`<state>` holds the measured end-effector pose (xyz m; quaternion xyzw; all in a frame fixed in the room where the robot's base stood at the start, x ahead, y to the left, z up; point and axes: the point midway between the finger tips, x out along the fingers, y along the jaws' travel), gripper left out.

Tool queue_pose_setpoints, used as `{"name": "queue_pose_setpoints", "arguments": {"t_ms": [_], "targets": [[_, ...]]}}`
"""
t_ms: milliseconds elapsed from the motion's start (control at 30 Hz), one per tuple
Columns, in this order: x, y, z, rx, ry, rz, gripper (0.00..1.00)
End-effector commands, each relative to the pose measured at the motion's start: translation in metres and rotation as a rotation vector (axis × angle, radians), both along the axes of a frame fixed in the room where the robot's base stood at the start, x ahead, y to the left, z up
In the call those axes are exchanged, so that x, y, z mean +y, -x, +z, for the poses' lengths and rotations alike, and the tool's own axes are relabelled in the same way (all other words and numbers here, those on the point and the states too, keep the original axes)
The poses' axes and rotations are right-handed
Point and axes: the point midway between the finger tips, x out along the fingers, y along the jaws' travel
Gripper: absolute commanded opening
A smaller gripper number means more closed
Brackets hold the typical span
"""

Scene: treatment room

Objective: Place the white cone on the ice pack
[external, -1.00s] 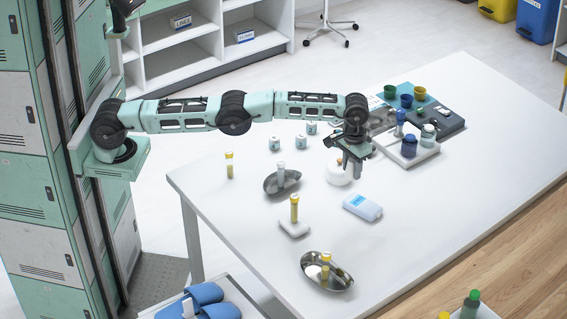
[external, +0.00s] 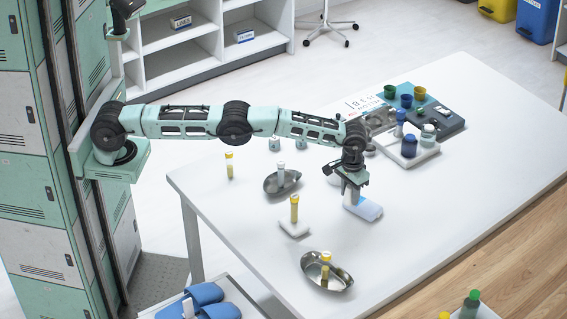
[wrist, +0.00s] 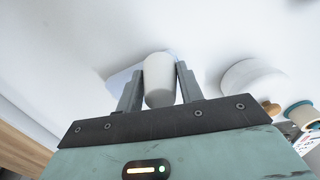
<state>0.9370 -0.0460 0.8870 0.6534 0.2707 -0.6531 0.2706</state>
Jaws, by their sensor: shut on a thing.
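The white cone (wrist: 159,82) is held between the two fingers of my gripper (wrist: 160,68) in the wrist view. The ice pack (external: 366,210) lies on the white table in the external view, pale blue and white. My gripper (external: 352,193) points down over the left end of the ice pack and covers part of it. In the wrist view a pale blue edge of the ice pack (wrist: 122,79) shows behind the cone and left finger. I cannot tell whether the cone touches the pack.
A white round thing with a wooden knob (wrist: 252,82) stands close by on the right in the wrist view. A yellow-capped tube on a white block (external: 294,222), a steel kidney dish (external: 340,284) and another dish (external: 270,187) stand nearby. The table's right front is clear.

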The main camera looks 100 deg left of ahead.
Motion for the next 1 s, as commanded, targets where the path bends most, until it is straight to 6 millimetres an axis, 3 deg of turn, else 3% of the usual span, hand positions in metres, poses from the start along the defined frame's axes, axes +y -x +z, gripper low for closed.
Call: {"name": "queue_pose_setpoints", "arguments": {"t_ms": [133,167,233,667,1000], "targets": [[0.000,0.000,-0.005,0.000,0.000,0.000,0.16],[0.000,0.000,-0.004,0.000,0.000,0.000,0.42],[0.000,0.000,-0.003,0.000,0.000,0.000,0.59],[0.000,-0.001,0.007,-0.003,0.000,0.000,0.59],[0.000,-0.001,0.082,-0.005,-0.001,0.000,0.59]]}}
